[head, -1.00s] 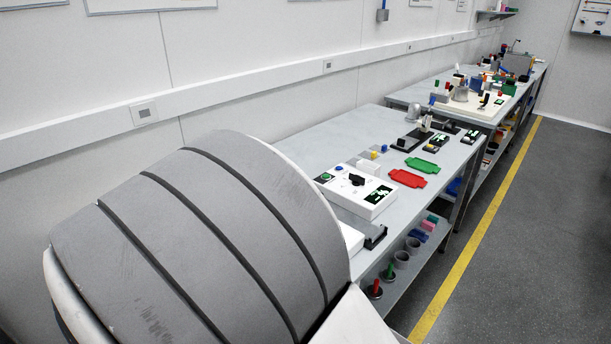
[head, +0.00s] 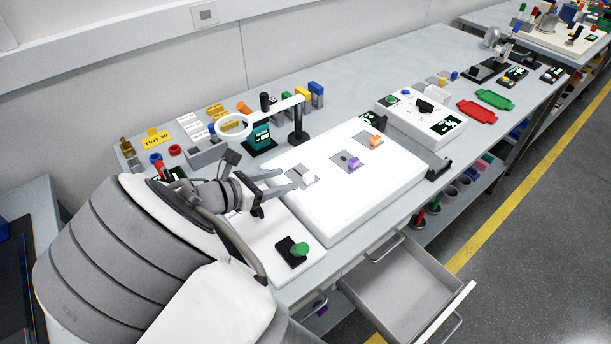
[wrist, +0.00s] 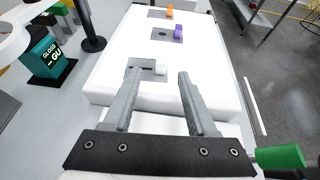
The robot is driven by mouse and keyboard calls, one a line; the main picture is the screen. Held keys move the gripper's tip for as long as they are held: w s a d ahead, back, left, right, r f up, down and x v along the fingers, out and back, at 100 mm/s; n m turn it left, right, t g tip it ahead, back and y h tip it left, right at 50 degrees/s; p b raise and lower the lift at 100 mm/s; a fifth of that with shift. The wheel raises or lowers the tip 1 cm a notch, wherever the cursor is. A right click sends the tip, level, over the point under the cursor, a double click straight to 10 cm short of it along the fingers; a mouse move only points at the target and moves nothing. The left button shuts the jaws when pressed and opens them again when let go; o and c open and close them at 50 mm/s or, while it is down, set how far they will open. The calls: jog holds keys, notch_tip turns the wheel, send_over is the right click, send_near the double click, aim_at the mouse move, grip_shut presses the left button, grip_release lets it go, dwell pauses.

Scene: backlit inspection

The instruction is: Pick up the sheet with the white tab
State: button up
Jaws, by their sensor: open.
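The sheet with the white tab (head: 305,173) is a small grey square lying on the white glowing panel (head: 345,205), at its left end. In the wrist view the grey sheet (wrist: 134,66) is partly hidden by a finger, and its white tab (wrist: 161,70) shows between the fingertips. My gripper (head: 288,179) is open and empty, just short of this sheet; in the wrist view my gripper (wrist: 161,77) points at it. I cannot tell its height above the panel. Grey sheets with a purple tab (head: 353,163) and an orange tab (head: 375,141) lie farther along the panel.
A ring magnifier on a black stand (head: 297,122) rises behind the panel. A green button (head: 299,249) is in front, on a white base. A drawer (head: 400,280) stands open below the bench edge. Trays and boxes are farther right.

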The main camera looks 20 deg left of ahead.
aim_at(309, 174)
jog(key=x, duration=1)
jog(key=shift+f, duration=0.15)
grip_shut()
